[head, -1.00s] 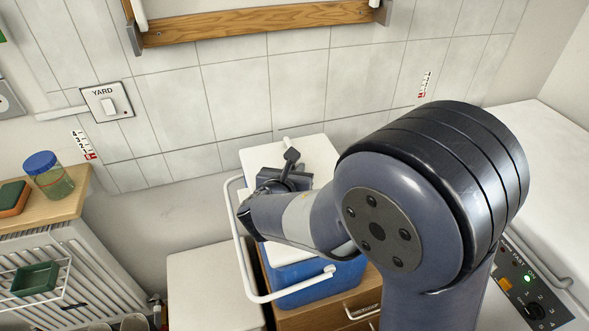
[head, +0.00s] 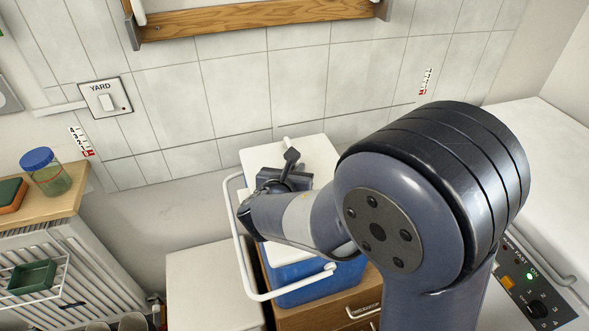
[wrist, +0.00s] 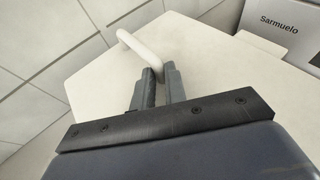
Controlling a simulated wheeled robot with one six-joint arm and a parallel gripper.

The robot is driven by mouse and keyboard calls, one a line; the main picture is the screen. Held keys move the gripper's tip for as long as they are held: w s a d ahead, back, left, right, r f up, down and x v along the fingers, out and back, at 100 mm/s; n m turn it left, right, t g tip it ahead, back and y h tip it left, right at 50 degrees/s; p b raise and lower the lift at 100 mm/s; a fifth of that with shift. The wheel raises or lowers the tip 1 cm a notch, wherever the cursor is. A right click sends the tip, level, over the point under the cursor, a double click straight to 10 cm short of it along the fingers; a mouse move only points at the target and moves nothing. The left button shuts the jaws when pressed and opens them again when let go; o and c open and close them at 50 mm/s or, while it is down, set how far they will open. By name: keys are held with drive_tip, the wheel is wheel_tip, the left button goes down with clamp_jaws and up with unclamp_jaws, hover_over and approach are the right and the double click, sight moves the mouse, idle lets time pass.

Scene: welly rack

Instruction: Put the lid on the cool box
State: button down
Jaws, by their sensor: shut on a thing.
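The white lid (head: 305,150) is above the blue cool box (head: 318,286), partly hidden by my arm. My gripper (head: 291,166) is at the lid's top. In the wrist view, my gripper's fingers (wrist: 161,82) are shut on the lid's white handle (wrist: 139,46), with the pale lid surface (wrist: 205,70) spread beneath. The cool box's white carrying handle (head: 241,240) hangs out to the left and front. My arm hides most of the seam, so I cannot tell if the lid is seated or held just above the box.
The box stands on a wooden drawer unit (head: 345,307). A white surface (head: 210,285) is to its left, and a wooden shelf with a blue-capped jar (head: 45,175) is further left. A white machine with a control panel (head: 530,285) is at right. The tiled wall is close behind.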

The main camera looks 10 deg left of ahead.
idle(0.4)
drive_tip(key=c, duration=1.4)
unclamp_jaws()
drive_tip(key=shift+f, duration=0.1)
drive_tip(key=shift+o, duration=0.2)
drive_tip(key=shift+s, duration=0.1)
drive_tip(key=v, duration=1)
drive_tip(key=shift+s+p, duration=0.3)
drive_tip(key=shift+s, duration=0.05)
drive_tip(key=x, duration=1.1)
drive_tip(key=shift+b, duration=0.4)
drive_tip(key=shift+r+p, duration=0.65)
drive_tip(key=shift+r, duration=0.1)
